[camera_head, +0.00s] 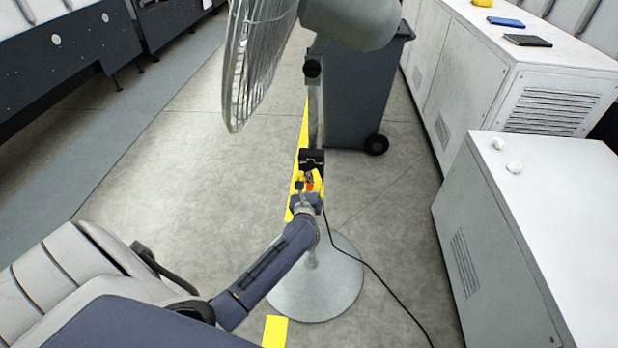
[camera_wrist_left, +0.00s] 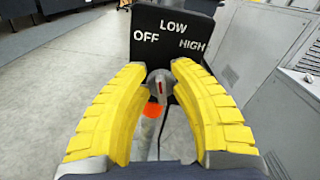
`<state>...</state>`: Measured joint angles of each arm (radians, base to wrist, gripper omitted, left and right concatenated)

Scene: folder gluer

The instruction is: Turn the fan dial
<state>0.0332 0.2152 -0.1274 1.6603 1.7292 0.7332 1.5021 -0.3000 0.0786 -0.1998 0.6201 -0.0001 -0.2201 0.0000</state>
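The standing fan has a wire cage (camera_head: 256,60), a grey pole and a round base (camera_head: 315,285). A black control box (camera_head: 311,157) is on its pole; in the left wrist view the box (camera_wrist_left: 172,30) reads OFF, LOW and HIGH. The grey fan dial (camera_wrist_left: 159,84) with a red mark sits below the words. My left gripper (camera_head: 308,184) is at the box. In the left wrist view its yellow fingers (camera_wrist_left: 160,68) are apart, one on each side of the dial; I cannot tell if they touch it. My right gripper is not in view.
A dark wheeled bin (camera_head: 358,95) stands behind the fan. White cabinets (camera_head: 560,200) line the right side. A black cable (camera_head: 375,270) runs over the floor from the fan. Open floor (camera_head: 190,150) lies to the left. An orange thing (camera_wrist_left: 152,111) shows below the dial.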

